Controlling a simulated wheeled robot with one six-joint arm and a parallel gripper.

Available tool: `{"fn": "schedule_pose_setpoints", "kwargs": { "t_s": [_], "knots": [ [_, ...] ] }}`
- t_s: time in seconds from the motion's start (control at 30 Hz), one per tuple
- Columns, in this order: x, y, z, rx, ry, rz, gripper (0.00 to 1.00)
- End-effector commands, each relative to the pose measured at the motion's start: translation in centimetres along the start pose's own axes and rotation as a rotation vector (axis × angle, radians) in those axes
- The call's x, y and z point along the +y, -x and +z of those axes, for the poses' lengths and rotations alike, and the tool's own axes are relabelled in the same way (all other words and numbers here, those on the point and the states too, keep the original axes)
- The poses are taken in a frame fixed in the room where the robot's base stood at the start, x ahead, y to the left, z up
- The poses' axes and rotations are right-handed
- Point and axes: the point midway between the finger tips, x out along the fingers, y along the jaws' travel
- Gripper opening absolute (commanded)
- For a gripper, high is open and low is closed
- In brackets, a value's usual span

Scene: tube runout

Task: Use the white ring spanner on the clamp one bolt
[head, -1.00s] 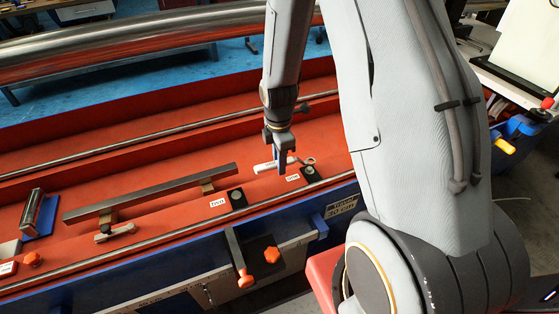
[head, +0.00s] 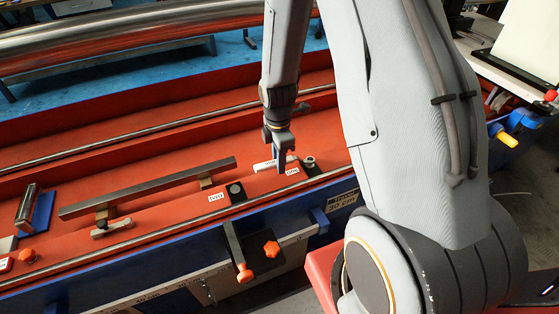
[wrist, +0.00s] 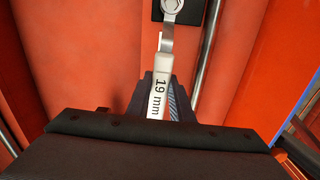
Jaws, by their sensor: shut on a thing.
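The white ring spanner (wrist: 164,66), marked 19 mm, is held in my gripper (head: 280,167). In the wrist view, my gripper's dark fingers (wrist: 161,98) are shut on its handle, and a grey shank leads up to the ring. The ring (wrist: 172,7) appears to be around the hex bolt head of clamp one, at the top edge of the wrist view. In the head view, the ring (head: 309,160) sits over the black block of clamp one (head: 313,172). A white label (head: 292,171) lies beside it; its lettering is small.
A second black clamp block (head: 236,192) with a label (head: 216,198) stands to the left. A long grey bar (head: 150,187) lies further left. A black bracket with orange knobs (head: 271,249) is at the front edge. A thin rail (head: 150,133) runs behind.

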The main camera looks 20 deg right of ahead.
Motion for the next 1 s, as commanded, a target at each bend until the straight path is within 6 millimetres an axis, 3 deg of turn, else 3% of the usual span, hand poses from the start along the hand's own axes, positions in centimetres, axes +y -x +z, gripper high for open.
{"fn": "schedule_pose_setpoints", "kwargs": {
  "t_s": [0.6,1.0],
  "knots": [
    [0.0,-1.4,0.0,0.000,0.000,-0.001,0.00],
    [0.8,-1.4,0.1,0.000,-0.070,0.000,0.00]
  ]
}}
